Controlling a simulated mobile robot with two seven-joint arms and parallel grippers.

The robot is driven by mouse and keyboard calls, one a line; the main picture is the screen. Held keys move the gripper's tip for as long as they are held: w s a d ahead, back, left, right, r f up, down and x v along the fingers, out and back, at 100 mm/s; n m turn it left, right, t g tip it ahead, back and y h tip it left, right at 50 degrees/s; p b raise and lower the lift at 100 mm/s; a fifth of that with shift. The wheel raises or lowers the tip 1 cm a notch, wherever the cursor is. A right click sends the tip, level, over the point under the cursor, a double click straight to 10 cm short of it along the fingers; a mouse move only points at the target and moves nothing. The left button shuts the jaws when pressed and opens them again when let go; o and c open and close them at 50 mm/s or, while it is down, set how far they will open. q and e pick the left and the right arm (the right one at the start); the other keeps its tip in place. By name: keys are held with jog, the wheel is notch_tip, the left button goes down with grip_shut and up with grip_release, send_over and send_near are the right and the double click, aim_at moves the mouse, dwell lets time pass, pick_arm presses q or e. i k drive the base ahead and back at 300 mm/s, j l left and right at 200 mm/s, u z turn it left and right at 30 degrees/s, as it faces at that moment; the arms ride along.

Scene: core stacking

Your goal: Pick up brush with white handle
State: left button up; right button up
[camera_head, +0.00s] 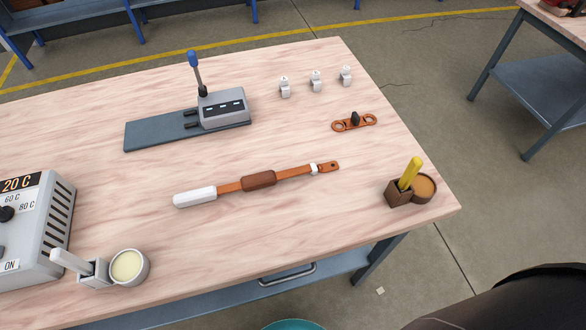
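A brush with a white handle (69,261) stands tilted to the left in a small light holder (95,274) at the table's front left. Its bristle end is hidden inside the holder. A round light cup (143,267) with cream-coloured contents stands right beside the holder. Another brush with a yellow handle (410,173) leans in a dark brown block holder (396,194) at the right edge of the table. Neither of my grippers shows in the head view.
A grey control box (38,235) stands just left of the white-handled brush. An orange strap tool with a white end (195,197) lies mid-table. A grey device (224,108) on a dark plate stands behind. The front middle of the wooden table (270,245) is clear.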

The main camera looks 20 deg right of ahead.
aim_at(59, 255)
jog(key=j+u, duration=0.15)
jog(key=u, duration=0.2)
jog(key=k+j+u, duration=0.1)
jog(key=u, duration=0.25)
jog(key=j+u, duration=0.35)
jog(key=k+l, duration=0.05)
jog(key=l, duration=0.05)
